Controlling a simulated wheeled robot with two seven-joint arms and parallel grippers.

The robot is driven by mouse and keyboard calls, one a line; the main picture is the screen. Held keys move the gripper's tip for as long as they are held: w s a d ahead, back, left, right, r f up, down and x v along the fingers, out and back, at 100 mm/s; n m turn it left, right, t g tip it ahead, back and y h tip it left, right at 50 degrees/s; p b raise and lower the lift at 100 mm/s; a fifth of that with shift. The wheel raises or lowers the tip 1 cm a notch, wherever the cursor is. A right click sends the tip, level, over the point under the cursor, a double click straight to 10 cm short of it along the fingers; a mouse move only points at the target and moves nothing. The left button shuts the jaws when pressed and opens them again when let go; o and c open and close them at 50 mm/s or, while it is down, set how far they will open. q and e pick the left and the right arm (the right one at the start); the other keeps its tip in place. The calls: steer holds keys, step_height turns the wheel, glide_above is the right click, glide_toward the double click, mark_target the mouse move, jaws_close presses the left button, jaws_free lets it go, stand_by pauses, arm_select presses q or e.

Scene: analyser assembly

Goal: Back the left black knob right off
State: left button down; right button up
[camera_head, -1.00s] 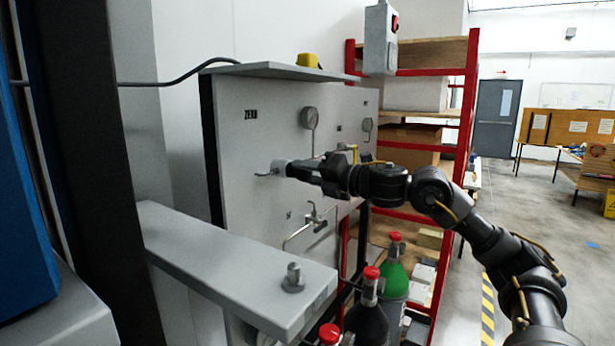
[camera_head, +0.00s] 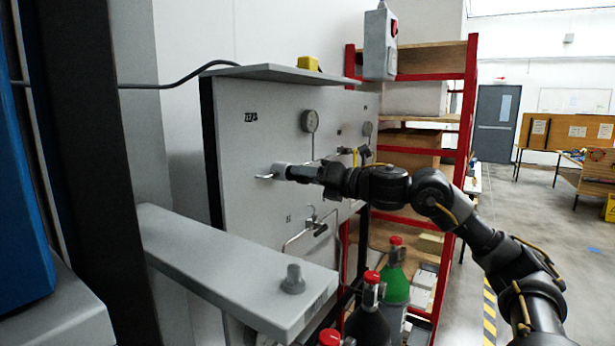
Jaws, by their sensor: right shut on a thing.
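My right gripper (camera_head: 290,172) reaches in from the right and is shut at the upper left valve on the grey panel (camera_head: 245,140), below the ZERO label. A pale round valve body (camera_head: 279,170) with a short bent metal tube (camera_head: 265,176) shows just left of its fingertips. The left black knob is hidden inside the fingers, so I cannot see its thread or any gap behind it. My left gripper is not in view.
Two gauges (camera_head: 310,121) sit on the panel above my arm. A second valve with a pipe (camera_head: 316,224) is below it. A grey ledge (camera_head: 230,262) juts out in front. Gas cylinders with red caps (camera_head: 395,287) and a red-framed shelf (camera_head: 468,120) stand to the right.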

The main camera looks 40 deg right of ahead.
steer(key=o, duration=1)
steer(key=b+v, duration=1)
steer(key=v, duration=0.1)
steer(key=shift+w, duration=0.1)
